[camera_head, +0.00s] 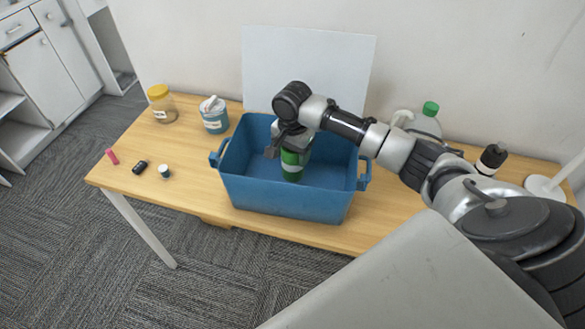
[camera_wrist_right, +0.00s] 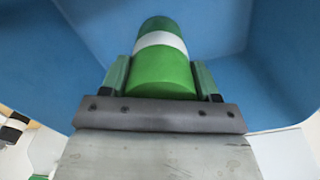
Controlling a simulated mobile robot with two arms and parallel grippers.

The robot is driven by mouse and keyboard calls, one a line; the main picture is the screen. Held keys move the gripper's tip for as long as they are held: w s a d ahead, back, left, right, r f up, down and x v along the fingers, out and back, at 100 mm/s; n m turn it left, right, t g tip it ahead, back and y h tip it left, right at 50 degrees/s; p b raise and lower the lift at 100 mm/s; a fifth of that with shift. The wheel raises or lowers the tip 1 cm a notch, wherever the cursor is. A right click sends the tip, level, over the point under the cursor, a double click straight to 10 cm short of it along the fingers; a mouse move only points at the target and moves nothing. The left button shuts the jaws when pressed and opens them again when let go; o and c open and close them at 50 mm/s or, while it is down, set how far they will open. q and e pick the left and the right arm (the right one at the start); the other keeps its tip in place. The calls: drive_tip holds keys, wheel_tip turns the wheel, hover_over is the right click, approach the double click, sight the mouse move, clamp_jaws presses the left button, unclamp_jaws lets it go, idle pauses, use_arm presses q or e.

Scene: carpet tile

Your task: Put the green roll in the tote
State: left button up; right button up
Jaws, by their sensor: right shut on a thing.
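The green roll (camera_head: 291,165) with a white band is inside the blue tote (camera_head: 285,197), below the rim. My right gripper (camera_head: 289,150) reaches down into the tote and is shut on the roll. In the right wrist view the green roll (camera_wrist_right: 163,65) sits between the two fingers of the gripper (camera_wrist_right: 162,82), with the blue tote walls (camera_wrist_right: 265,60) around it. I cannot tell whether the roll touches the tote floor. My left gripper is not in view.
Left of the tote are a yellow-lidded jar (camera_head: 162,105), a teal-and-white tub (camera_head: 214,116) and several small items near the table's front edge. A green-capped bottle (camera_head: 430,116) and a dark-topped bottle (camera_head: 491,160) stand to the right. A white board (camera_head: 310,65) is behind.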

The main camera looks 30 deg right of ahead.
sight(293, 166)
drive_tip(key=shift+f, duration=2.75)
drive_tip(key=shift+f, duration=0.15)
drive_tip(key=o, duration=1)
wheel_tip(293, 166, up, 12)
